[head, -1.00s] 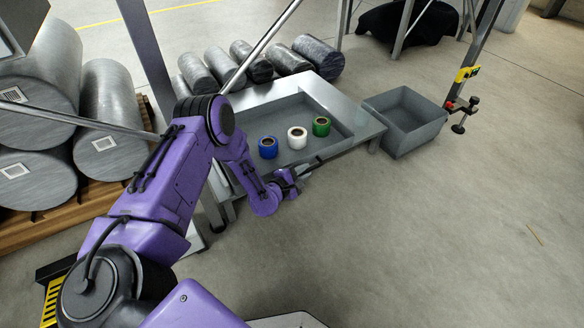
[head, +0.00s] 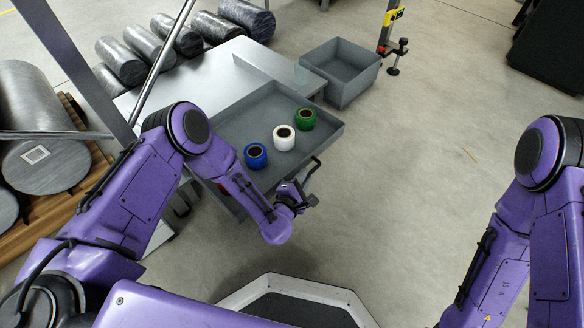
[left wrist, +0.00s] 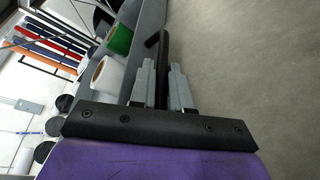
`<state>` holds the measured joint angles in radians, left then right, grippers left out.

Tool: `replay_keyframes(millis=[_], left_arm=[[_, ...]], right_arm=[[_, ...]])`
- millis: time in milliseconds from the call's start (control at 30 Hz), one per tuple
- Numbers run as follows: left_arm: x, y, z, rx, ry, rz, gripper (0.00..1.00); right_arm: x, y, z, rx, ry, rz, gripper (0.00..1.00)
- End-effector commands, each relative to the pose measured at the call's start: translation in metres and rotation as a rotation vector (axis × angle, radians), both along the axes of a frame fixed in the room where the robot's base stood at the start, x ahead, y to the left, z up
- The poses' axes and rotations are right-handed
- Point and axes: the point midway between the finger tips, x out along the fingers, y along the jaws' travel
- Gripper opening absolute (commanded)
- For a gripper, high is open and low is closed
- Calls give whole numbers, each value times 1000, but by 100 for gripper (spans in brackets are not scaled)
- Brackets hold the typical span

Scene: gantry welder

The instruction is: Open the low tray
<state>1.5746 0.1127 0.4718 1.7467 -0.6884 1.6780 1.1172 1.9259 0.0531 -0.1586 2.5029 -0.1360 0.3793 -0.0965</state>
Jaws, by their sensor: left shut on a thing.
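The low tray (head: 262,112) is a shallow grey drawer, pulled out from under a metal table top. It holds a blue roll (head: 249,163), a white roll (head: 284,146) and a green roll (head: 305,125), all upright. My left gripper (head: 304,193) is at the tray's front edge, shut on the dark bar handle (head: 317,168). In the left wrist view, the two grey fingers (left wrist: 160,75) are on either side of the dark handle (left wrist: 164,48). The white roll (left wrist: 107,76) and green roll (left wrist: 119,39) show beside it. My right gripper is out of view.
The metal table top (head: 190,80) is behind the tray. A grey bin (head: 345,88) stands on the floor to the right. Wrapped dark cylinders (head: 165,45) lie behind. Large grey cylinders (head: 45,110) are at the left.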

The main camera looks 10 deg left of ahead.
Motion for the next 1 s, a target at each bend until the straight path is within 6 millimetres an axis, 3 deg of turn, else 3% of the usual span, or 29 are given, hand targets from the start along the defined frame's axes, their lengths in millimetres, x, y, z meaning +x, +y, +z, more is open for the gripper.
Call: replay_keyframes(millis=[200,600,633,1000], left_arm=[[-7,-11,-1,1,3,1,0],[-8,-13,-1,0,2,0,0],[-8,-13,-1,0,2,0,23],[-11,-15,3,0,1,-8,23]], right_arm=[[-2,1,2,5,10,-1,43],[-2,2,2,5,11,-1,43],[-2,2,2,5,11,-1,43],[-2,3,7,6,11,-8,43]])
